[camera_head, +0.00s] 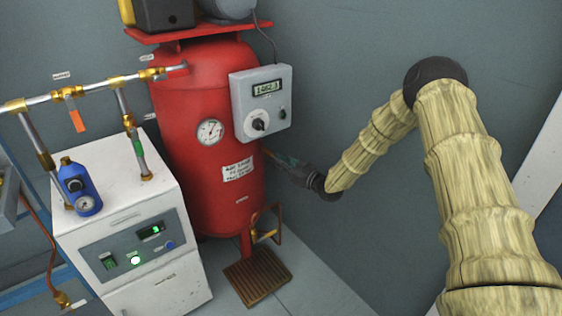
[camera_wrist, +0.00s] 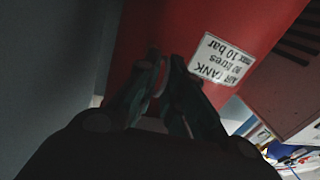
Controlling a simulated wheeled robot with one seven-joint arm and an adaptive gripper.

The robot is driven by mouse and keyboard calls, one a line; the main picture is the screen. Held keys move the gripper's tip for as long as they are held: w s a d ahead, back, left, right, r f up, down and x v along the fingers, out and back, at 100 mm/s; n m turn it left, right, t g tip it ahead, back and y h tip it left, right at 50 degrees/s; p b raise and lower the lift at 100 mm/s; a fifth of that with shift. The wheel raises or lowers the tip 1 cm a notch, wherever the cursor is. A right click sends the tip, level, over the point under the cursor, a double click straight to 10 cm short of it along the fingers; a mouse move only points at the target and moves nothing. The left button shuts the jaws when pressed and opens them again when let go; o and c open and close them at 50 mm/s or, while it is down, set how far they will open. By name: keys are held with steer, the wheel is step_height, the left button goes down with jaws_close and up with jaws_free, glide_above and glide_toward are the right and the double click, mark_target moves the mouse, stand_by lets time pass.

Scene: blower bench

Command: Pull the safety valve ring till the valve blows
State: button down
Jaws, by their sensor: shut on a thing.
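The red air tank (camera_head: 195,110) stands upright against the wall; its red side also fills much of the wrist view (camera_wrist: 200,25). My gripper (camera_head: 270,155) reaches in from the right to the tank's right side, just below the grey control box. In the wrist view my gripper (camera_wrist: 166,62) has its two dark green fingers closed in towards each other at the tank's surface, left of the white label. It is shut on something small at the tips. The safety valve and its ring cannot be made out; the fingers and the tank's side hide them.
The grey control box (camera_head: 262,103) with a lit display hangs right above my gripper. A drain pipe and a brown slatted grate (camera_head: 256,280) are below. The floor right of the grate is clear.

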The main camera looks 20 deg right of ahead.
steer(key=c, duration=1.7)
jaws_free()
steer(key=shift+s+a, duration=0.1)
steer(key=shift+a, duration=0.2)
steer(key=shift+o, duration=0.2)
steer(key=shift+d, duration=0.15)
steer(key=v, duration=1.2)
steer(key=shift+f, duration=0.1)
